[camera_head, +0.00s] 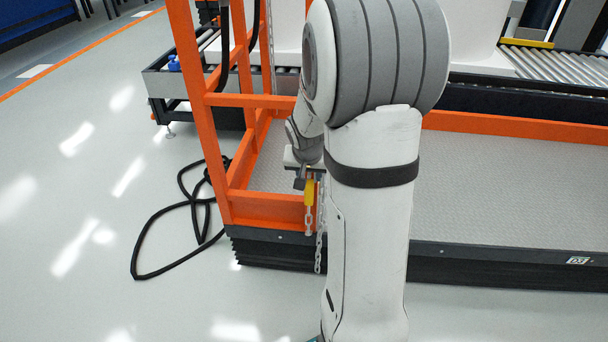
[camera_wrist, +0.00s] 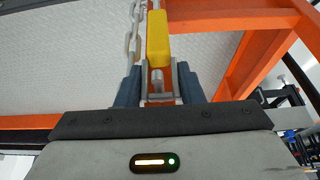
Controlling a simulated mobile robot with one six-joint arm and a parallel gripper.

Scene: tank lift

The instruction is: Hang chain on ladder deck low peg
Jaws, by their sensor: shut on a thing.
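The chain (camera_head: 308,219) is pale metal with a yellow tag or handle piece (camera_head: 310,192) at its upper end. In the head view its links hang down in front of the orange deck edge. My gripper (camera_head: 303,178) is at the deck's front left corner, partly hidden behind my arm. In the wrist view my gripper (camera_wrist: 158,88) is shut around a small metal part just below the yellow piece (camera_wrist: 157,38). The chain (camera_wrist: 133,32) runs beside the yellow piece, on its left. The ladder deck (camera_head: 265,208) has an orange frame and a grey tread floor. I cannot make out the low peg.
An orange upright post (camera_head: 199,110) and rails stand left of my gripper. A black cable (camera_head: 152,232) lies looped on the floor at left. A roller conveyor (camera_head: 560,68) stands behind the deck. The floor at far left is clear.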

